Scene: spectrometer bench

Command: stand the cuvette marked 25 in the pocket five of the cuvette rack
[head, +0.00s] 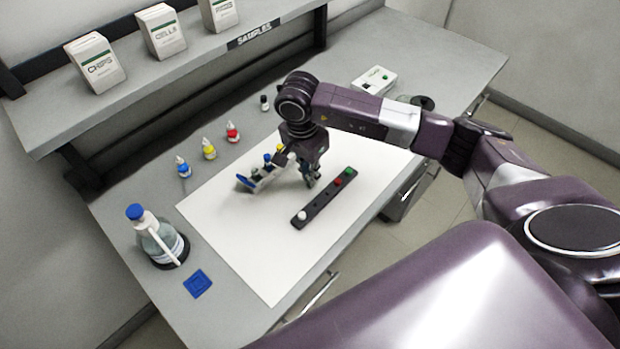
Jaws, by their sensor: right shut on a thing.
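A long dark rack (318,204) lies on the white mat, with a white cap (302,215) at its near end and red (338,181) and green (348,171) caps toward its far end. A light stand with a blue end (244,182) is to its left, with dark blue and yellow tops showing; my right gripper partly hides it. My right gripper (310,181) points down between the stand and the rack, close to the rack's left side. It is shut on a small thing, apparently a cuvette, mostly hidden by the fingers. No number is readable. My left gripper is not in view.
Blue (184,168), yellow (209,149) and red (232,133) dropper bottles line the bench behind the white mat (265,255). A wash bottle (158,240) and a blue square (197,284) are at left. A white box (374,80) stands at the back right. The near mat is clear.

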